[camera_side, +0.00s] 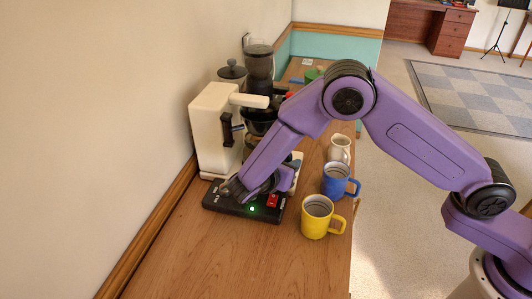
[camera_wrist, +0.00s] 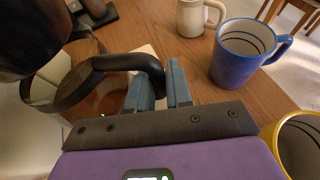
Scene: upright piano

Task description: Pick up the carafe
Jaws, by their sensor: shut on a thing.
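The carafe (camera_wrist: 70,92) is at the left of the wrist view, a clear glass body with a dark band and a black handle (camera_wrist: 128,62). The handle curves across to my gripper (camera_wrist: 160,85), whose two blue-grey fingers are shut on its end. In the side view my arm reaches down over the black base of the white coffee maker (camera_side: 208,120), and my arm mostly hides the carafe there. I cannot tell whether the carafe rests on the base or is lifted.
A yellow mug (camera_side: 316,222), a blue mug (camera_side: 336,182) and a cream mug (camera_side: 339,149) stand in a row to the right on the wooden counter (camera_side: 235,262). A dark grinder (camera_side: 259,65) stands behind the coffee maker. The near counter is clear.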

